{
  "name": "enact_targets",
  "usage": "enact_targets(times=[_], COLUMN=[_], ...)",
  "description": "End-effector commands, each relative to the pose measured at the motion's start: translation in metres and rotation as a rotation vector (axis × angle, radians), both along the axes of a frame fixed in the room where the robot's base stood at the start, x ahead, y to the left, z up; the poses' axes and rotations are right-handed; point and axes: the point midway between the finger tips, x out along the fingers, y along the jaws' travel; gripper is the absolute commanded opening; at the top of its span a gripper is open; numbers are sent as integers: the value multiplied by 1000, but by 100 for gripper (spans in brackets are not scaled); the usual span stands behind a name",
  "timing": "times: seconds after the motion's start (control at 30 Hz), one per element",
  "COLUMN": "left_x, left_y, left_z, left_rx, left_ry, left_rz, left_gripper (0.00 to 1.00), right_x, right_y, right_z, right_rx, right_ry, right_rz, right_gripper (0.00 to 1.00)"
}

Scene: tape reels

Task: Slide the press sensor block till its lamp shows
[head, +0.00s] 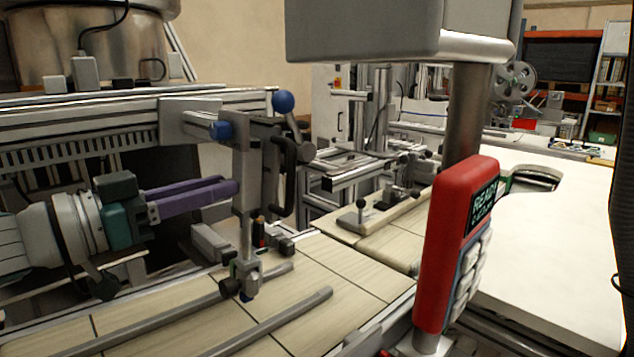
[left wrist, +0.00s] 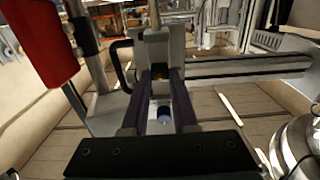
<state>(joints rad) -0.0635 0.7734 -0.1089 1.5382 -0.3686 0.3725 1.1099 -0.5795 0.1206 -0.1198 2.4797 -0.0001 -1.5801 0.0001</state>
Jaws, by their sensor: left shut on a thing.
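My left gripper (head: 232,188), with purple fingers, is shut on a grey upright block (head: 243,160), which I take to be the press sensor block. The block hangs at a metal rail, with a black handle and a blue ball knob (head: 284,102) on its right. A thin rod runs down from it to a small clamp (head: 243,275) with a blue lower end, over the wooden deck. In the left wrist view the two dark fingers (left wrist: 161,75) reach the block (left wrist: 160,45). A small amber spot shows between them; I cannot tell whether it is a lit lamp. My right gripper is not in view.
A red control box (head: 455,250) with a green "READY" display and pale keys stands at the front right. Two grey rods (head: 270,322) lie along the wooden deck. A metal column (head: 467,110) rises behind the box. A white tabletop (head: 560,250) at right is mostly clear.

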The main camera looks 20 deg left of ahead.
Motion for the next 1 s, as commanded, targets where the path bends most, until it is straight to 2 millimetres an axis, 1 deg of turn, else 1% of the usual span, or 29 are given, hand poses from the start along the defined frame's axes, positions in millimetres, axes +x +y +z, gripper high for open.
enact_targets(times=[0.73, 0.83, 0.93, 1.0], left_x=[0, -1, -2, -2], left_y=[0, 0, 1, 1], left_z=[0, -8, -21, -24], left_rx=[0, -1, -1, 0], left_ry=[-1, 0, 0, 0], left_rz=[-1, -1, 0, 0], left_gripper=[0, 0, 0, 0], right_x=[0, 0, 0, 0], right_y=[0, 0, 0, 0], right_z=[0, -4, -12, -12], right_rx=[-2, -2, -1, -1], right_ry=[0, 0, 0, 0], right_rz=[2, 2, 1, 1], right_gripper=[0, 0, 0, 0])
